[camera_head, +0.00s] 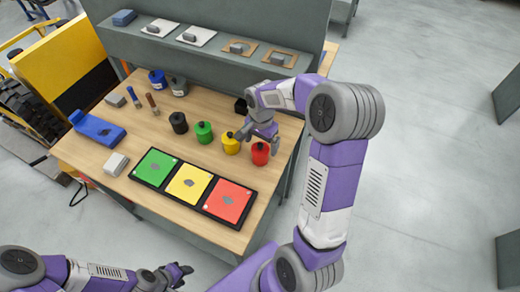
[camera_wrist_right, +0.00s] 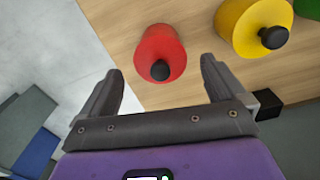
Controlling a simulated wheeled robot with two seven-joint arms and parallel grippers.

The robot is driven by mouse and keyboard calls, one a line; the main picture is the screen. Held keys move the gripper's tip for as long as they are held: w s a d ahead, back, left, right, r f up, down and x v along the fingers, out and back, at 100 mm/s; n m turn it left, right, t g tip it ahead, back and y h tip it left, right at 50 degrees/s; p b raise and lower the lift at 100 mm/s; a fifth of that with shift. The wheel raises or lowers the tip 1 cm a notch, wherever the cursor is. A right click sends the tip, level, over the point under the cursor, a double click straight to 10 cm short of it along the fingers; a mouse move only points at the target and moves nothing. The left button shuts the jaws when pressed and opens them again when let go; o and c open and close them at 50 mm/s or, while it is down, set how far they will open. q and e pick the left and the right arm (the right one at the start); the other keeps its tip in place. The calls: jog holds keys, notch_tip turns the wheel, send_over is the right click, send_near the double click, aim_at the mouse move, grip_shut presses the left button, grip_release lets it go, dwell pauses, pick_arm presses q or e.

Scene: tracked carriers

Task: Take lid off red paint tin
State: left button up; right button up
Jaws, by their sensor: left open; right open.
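The red paint tin (camera_head: 260,154) stands upright on the wooden table near its right edge, with a dark knob on its lid. In the right wrist view the red tin (camera_wrist_right: 162,52) and its black knob (camera_wrist_right: 160,70) lie ahead of the open fingers. My right gripper (camera_head: 262,133) is open and empty, just behind and above the red tin, apart from it. It also shows in the right wrist view (camera_wrist_right: 162,85). My left gripper (camera_head: 182,272) is open and empty at the lower left, away from the table's tins.
A yellow tin (camera_head: 231,144), a green tin (camera_head: 204,132) and a black tin (camera_head: 179,123) stand left of the red one. A tray of green, yellow and red squares (camera_head: 207,208) lies in front. A black block (camera_head: 241,106) is behind. A grey shelf (camera_head: 240,66) runs along the back.

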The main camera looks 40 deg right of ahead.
aim_at(261, 144)
jog(key=shift+f, duration=0.35)
jog(key=shift+c, duration=0.3)
jog(key=c, duration=1.1)
jog(key=shift+o, duration=0.2)
notch_tip(261, 144, up, 10)
jog(key=shift+w+f+p, duration=0.1)
jog(key=shift+f+p, duration=0.15)
jog(key=shift+p, duration=0.95)
jog(key=shift+r, duration=0.3)
